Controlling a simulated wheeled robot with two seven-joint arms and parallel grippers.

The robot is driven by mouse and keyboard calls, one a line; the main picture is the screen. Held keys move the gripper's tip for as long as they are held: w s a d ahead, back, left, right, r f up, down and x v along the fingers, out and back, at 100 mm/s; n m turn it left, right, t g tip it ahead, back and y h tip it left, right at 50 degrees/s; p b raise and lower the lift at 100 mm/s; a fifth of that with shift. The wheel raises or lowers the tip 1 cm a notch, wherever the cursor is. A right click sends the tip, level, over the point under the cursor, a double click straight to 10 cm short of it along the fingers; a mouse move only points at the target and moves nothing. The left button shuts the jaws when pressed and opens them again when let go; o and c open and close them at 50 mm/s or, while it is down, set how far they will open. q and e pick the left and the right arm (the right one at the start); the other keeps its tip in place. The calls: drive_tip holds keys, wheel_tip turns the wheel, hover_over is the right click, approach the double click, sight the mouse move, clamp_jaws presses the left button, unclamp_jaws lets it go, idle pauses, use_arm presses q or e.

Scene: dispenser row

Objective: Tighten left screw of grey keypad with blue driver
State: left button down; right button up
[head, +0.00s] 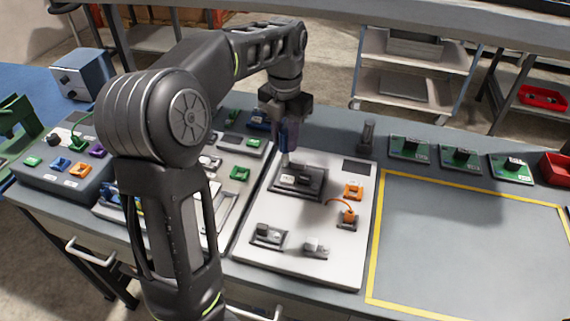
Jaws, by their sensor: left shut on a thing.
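My left gripper (287,113) points down over the pale panel and is shut on the blue driver (286,135). The driver stands about upright, its shaft reaching down to the upper left part of a dark grey unit (314,190), which looks like the grey keypad. I cannot tell whether the tip touches a screw; the screws are too small to make out. My right gripper is not in view.
The pale panel (345,265) also carries orange parts (353,191) and small grey units (268,235). A dark cylinder (367,135) and green boards (410,149) stand along the back. The yellow-framed area (465,240) at right is clear. My arm hides part of the left panel.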

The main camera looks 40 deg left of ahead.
use_arm(q)
drive_tip(key=shift+f, duration=0.1)
drive_tip(key=shift+f, duration=0.45)
idle(0.4)
drive_tip(key=shift+r+m, duration=0.1)
drive_tip(key=shift+m, duration=0.8)
drive_tip(key=m+p, duration=0.1)
drive_tip(key=m, duration=0.2)
drive_tip(key=shift+m, duration=1.1)
